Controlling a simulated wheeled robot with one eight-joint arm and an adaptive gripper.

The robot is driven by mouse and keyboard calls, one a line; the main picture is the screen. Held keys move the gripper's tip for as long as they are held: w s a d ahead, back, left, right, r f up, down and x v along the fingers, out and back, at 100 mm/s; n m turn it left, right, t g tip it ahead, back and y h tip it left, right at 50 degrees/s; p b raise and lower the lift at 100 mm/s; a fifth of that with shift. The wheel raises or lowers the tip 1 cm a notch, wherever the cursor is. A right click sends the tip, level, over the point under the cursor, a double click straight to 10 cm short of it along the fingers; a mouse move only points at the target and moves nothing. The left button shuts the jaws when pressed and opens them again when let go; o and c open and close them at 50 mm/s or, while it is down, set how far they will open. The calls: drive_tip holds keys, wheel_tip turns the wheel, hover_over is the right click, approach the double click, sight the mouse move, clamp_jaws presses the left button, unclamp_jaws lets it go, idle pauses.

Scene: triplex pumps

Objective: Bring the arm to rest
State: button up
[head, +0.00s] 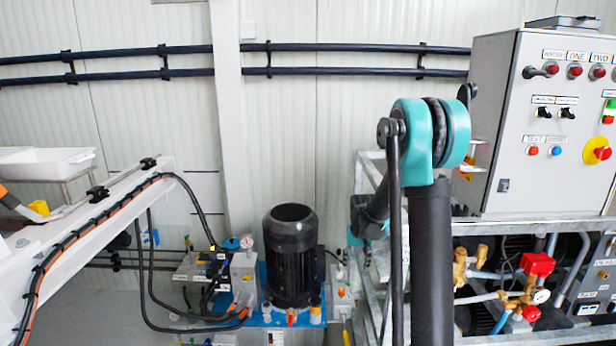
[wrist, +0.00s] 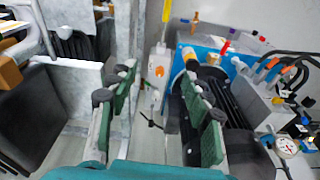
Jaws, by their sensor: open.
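My gripper (wrist: 158,78) shows in the wrist view with its two green-padded fingers spread apart. Nothing is between the fingers. Past them are a black motor (wrist: 238,100) and a blue-topped unit (wrist: 212,58). In the head view my arm (head: 430,215) rises at right of centre, with a teal elbow joint (head: 417,140) at the top and a dark link folding down behind it.
In the head view the black motor (head: 291,255) stands left of my arm. A grey control cabinet (head: 548,130) and a metal frame (head: 366,300) are close on the right. A white beam with cables (head: 75,235) is at left. Black pipes (head: 220,72) run along the wall.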

drive_tip(key=s+d+r+t, duration=0.1)
drive_tip(key=s, duration=1.4)
drive_tip(key=s+d+r+t, duration=0.1)
drive_tip(key=s+r, duration=0.1)
drive_tip(key=s, duration=1.3)
drive_tip(key=shift+r+n+t, duration=0.2)
drive_tip(key=shift+n+t, duration=0.1)
drive_tip(key=shift+n, duration=0.1)
drive_tip(key=shift+w, duration=0.1)
